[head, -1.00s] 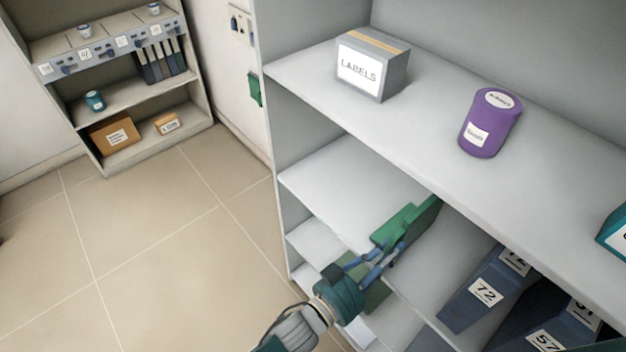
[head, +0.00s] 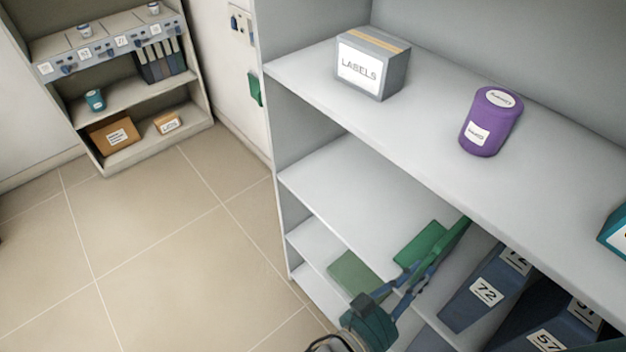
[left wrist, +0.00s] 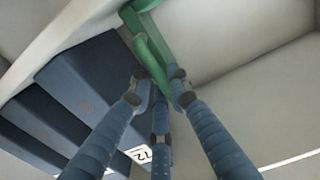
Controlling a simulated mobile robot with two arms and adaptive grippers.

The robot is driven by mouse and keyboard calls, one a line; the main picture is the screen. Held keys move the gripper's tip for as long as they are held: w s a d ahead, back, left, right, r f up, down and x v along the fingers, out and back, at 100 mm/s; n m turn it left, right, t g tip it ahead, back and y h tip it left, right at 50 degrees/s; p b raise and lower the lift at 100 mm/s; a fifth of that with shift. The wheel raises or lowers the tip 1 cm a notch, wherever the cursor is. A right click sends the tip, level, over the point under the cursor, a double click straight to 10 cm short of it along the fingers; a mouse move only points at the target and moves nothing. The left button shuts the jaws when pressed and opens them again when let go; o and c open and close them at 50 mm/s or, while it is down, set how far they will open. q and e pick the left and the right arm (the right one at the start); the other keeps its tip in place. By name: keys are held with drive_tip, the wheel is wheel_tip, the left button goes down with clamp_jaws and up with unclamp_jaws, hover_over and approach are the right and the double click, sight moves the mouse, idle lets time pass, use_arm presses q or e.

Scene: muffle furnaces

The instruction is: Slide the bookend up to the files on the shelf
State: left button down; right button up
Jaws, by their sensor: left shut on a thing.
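The green bookend (head: 424,244) stands on the middle shelf, its base flat and its upright plate on the right side. It also shows in the left wrist view (left wrist: 150,45). My left gripper (head: 428,275) is shut on the bookend's upright plate. The dark blue files (head: 478,293) stand to the right on the same shelf, with number labels such as 72. They fill the left of the left wrist view (left wrist: 78,85). In the head view a narrow strip of shelf shows between bookend and files. The upper shelf hides part of the files. My right gripper is not in view.
The upper shelf (head: 420,122) holds a LABELS box (head: 372,64), a purple canister (head: 490,122) and a teal box (head: 614,232). A flat green item (head: 354,277) lies on a lower shelf. The middle shelf left of the bookend is clear.

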use_arm(q)
drive_tip(key=shift+s+d+f, duration=0.15)
drive_tip(key=shift+s+d, duration=0.15)
drive_tip(key=shift+s, duration=0.15)
drive_tip(key=shift+s+d+b, duration=0.2)
drive_tip(key=shift+s+d, duration=0.5)
drive_tip(key=shift+s, duration=0.3)
drive_tip(key=shift+s+d+b, duration=0.15)
drive_tip(key=shift+s+d, duration=0.55)
drive_tip(key=shift+s, duration=0.3)
drive_tip(key=shift+s+d, duration=0.35)
drive_tip(key=shift+s, duration=0.1)
drive_tip(key=c, duration=1.6)
unclamp_jaws()
drive_tip(key=shift+p+v, duration=1.7)
drive_tip(key=shift+v, duration=2.8)
